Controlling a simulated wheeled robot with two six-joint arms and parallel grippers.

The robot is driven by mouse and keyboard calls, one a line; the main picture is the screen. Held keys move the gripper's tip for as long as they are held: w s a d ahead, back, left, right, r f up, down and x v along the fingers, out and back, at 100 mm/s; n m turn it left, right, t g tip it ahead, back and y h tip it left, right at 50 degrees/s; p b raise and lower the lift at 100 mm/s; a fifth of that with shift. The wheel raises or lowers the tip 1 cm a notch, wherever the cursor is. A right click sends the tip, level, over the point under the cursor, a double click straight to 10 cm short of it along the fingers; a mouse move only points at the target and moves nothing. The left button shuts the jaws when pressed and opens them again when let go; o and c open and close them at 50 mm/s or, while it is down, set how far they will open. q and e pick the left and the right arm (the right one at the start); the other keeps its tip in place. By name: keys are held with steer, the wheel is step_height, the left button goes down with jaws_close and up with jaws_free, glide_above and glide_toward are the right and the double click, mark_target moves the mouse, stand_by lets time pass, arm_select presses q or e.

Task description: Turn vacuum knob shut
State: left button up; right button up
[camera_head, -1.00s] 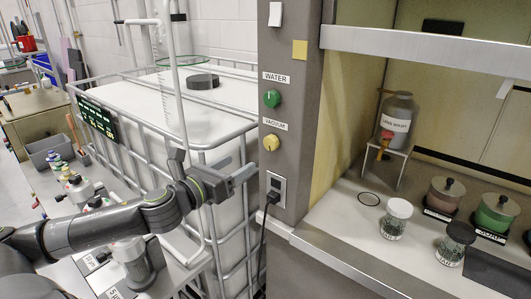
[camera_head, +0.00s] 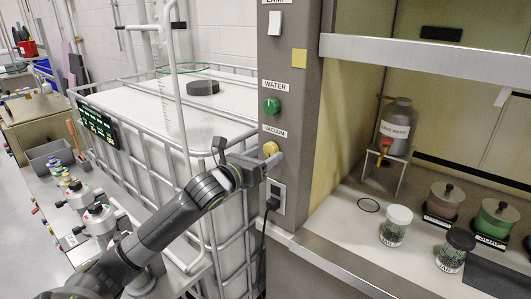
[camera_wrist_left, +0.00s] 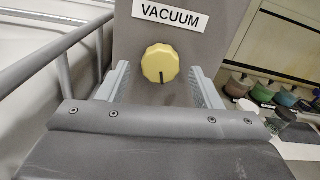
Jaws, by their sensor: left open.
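The yellow vacuum knob (camera_head: 270,149) is on the grey post, just below the VACUUM label (camera_head: 274,132). In the left wrist view the knob (camera_wrist_left: 160,63) faces me, with its black mark pointing straight down. My left gripper (camera_head: 262,160) is open at the knob. In the wrist view one finger is on each side of the knob, with a visible gap on both sides; I cannot tell how deep the fingertips reach around it. My right gripper is not in view.
The green water knob (camera_head: 271,106) sits above on the same post, and a power outlet (camera_head: 276,196) with a plugged-in black cord is below. A white caged tank (camera_head: 150,110) stands left of the post. Jars (camera_head: 396,226) stand on the hood's counter at right.

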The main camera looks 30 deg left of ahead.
arm_select(q)
steer(key=shift+w, duration=0.55)
steer(key=c, duration=1)
